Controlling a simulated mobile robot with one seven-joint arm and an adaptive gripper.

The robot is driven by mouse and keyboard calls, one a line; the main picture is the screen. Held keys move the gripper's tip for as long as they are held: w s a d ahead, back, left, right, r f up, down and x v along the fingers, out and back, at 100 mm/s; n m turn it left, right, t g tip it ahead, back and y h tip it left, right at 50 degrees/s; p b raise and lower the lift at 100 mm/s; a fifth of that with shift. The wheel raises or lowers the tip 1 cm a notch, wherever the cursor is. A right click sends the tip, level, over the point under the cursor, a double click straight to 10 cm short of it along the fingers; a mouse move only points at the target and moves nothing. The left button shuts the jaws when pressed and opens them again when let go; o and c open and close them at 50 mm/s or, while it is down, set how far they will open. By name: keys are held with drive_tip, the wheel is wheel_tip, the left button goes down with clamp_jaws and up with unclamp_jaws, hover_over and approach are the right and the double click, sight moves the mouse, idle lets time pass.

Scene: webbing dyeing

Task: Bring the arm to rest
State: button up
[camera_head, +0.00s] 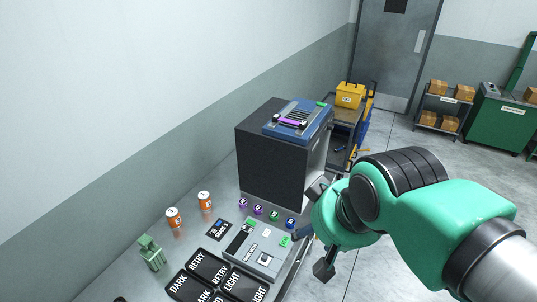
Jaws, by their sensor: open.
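My green arm reaches in from the right. My gripper (311,254) is at the right edge of the bench, beside the grey device with green labels (262,250). Its dark fingers are spread, and I see nothing between them. The wrist hides part of the gripper and the bench edge. I cannot tell whether a finger touches the device.
A dark cabinet (268,165) stands on the bench, with a blue device (297,121) on top. Dark labelled tiles (208,267), orange-labelled jars (173,217) and a green figure-like object (151,253) are on the bench. Open floor (405,138) lies to the right.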

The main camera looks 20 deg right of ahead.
wheel_tip(320, 180, down, 13)
drive_tip(key=b, duration=1.2)
drive_tip(key=shift+r, duration=0.2)
